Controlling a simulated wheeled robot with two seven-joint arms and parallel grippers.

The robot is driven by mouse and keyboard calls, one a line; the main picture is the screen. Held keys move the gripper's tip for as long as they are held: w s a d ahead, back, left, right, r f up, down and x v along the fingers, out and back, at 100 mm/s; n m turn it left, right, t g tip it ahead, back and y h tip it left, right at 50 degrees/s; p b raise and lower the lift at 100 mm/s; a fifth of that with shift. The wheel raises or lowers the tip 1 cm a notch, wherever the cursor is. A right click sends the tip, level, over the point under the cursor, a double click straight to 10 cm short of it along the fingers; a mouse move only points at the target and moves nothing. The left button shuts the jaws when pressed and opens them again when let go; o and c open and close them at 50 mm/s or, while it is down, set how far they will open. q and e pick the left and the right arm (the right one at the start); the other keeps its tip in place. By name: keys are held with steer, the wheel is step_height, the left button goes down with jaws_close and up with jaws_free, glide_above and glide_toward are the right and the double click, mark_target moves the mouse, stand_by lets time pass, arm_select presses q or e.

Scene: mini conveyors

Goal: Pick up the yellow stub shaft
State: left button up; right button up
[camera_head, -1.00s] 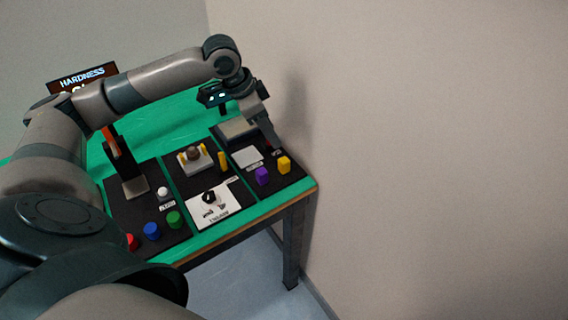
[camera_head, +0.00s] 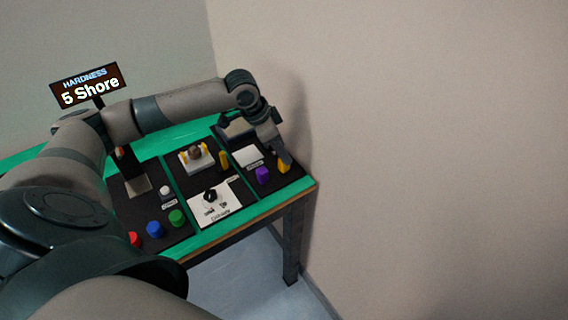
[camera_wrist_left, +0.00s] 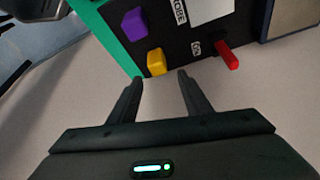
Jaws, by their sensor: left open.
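The yellow stub shaft (camera_head: 283,167) stands on the black panel near the table's right corner, partly covered by my gripper in the head view. In the left wrist view the yellow stub shaft (camera_wrist_left: 156,62) appears just beyond the fingertips, nearly in line with the gap between them. My left gripper (camera_wrist_left: 160,78) is open and empty. In the head view my left gripper (camera_head: 283,158) hangs over the shaft from behind. I cannot tell whether it touches the shaft. My right gripper is not in view.
A purple block (camera_head: 262,175) stands close left of the shaft; a red peg (camera_wrist_left: 228,55) shows in the wrist view. Green (camera_head: 176,218), blue (camera_head: 154,229) and red (camera_head: 134,239) buttons sit at the front left. A wall (camera_head: 430,150) rises right of the table. A sign (camera_head: 90,86) reads "HARDNESS 5 Shore".

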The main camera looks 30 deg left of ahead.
arm_select(q)
steer(key=shift+d+f+p, duration=0.1)
steer(key=shift+f+p, duration=0.35)
steer(key=shift+f, duration=0.3)
steer(key=shift+p+x, duration=0.4)
steer(key=shift+x, duration=0.7)
steer(key=shift+d+f, duration=0.1)
steer(key=shift+f, duration=0.65)
jaws_close()
